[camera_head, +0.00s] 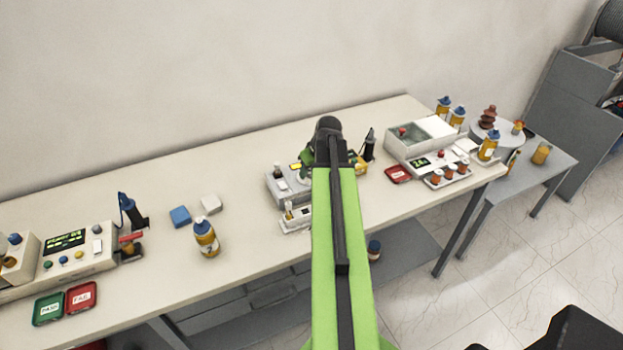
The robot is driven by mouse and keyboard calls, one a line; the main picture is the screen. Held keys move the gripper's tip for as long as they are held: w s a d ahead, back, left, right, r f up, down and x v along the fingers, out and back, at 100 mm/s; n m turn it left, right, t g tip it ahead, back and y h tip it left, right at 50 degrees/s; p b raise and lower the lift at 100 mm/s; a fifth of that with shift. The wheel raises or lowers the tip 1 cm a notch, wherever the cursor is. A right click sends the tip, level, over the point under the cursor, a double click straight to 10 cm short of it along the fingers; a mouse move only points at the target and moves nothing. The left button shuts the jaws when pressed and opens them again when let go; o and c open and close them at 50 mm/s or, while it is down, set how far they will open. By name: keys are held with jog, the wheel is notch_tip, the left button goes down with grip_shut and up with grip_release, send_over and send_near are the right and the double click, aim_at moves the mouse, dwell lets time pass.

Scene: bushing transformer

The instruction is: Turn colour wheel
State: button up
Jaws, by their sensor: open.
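My green arm reaches away from me over the long beige table, with its dark wrist joint at the far end. My gripper (307,160) shows only in part beside that joint. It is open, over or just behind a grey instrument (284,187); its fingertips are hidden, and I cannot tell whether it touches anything. The instrument has a dark-topped vial and a small yellow display. A colour wheel cannot be made out; the instrument's right side is hidden behind my arm. A small white stand (296,219) with a small bottle is in front of the instrument.
A yellow bottle (206,238), a blue block (180,216) and a white block (211,203) stand left of my arm. A tester (77,250) and green and red trays are at far left. A white device (421,135) and red tray (398,174) are right.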

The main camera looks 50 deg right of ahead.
grip_shut()
dwell(0.3)
jog(key=shift+m, duration=0.3)
jog(key=shift+a+m+h, duration=0.15)
jog(key=shift+m+h, duration=0.15)
jog(key=shift+m, duration=0.2)
jog(key=m, duration=0.2)
jog(key=m+g+h, duration=0.1)
jog(key=m, duration=0.2)
jog(key=shift+h, duration=0.3)
jog(key=shift+m, duration=0.3)
grip_release()
